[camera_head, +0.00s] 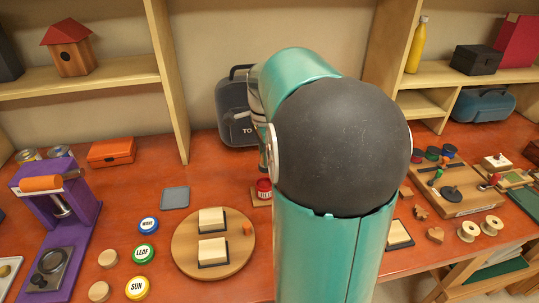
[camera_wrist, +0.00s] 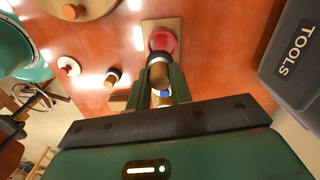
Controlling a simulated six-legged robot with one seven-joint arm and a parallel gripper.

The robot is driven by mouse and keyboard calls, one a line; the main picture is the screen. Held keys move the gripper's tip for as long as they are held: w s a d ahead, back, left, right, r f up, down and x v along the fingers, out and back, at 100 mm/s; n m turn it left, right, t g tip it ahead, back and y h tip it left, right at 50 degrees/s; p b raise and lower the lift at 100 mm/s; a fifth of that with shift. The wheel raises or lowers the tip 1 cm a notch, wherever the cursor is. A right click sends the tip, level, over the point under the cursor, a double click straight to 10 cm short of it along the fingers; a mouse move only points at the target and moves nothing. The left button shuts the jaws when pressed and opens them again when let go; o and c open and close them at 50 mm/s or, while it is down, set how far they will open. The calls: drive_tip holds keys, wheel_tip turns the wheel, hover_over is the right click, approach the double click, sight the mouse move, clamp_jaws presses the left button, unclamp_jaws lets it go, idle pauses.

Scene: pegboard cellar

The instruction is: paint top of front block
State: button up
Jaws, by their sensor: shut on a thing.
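Two cream blocks on thin dark bases sit on a round wooden board in the head view: the front block (camera_head: 212,250) and the rear block (camera_head: 211,219). No paint shows on either top. A red pot (camera_head: 263,188) stands on a small wooden base behind the board; it also shows in the wrist view (camera_wrist: 163,40). My gripper (camera_wrist: 164,82) is shut on a pale brush-like tool (camera_wrist: 159,76) with a dark band and a blue spot. The tool's far end is at the red pot; I cannot tell whether it is inside. My arm hides the gripper in the head view.
The round board (camera_head: 184,236) has a small orange piece (camera_head: 247,229) at its right. Lids marked WAVE (camera_head: 148,226), LEAF (camera_head: 144,253) and SUN (camera_head: 137,287) lie left of it. A toolbox (camera_head: 234,112) stands behind; it is close at right in the wrist view (camera_wrist: 292,55).

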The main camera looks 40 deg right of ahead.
drive_tip(key=shift+w+a, duration=0.1)
drive_tip(key=shift+w, duration=0.1)
drive_tip(key=shift+d, duration=0.25)
drive_tip(key=shift+a+f, duration=0.2)
drive_tip(key=shift+f, duration=2.75)
drive_tip(key=shift+f, duration=0.6)
drive_tip(key=shift+r, duration=3.55)
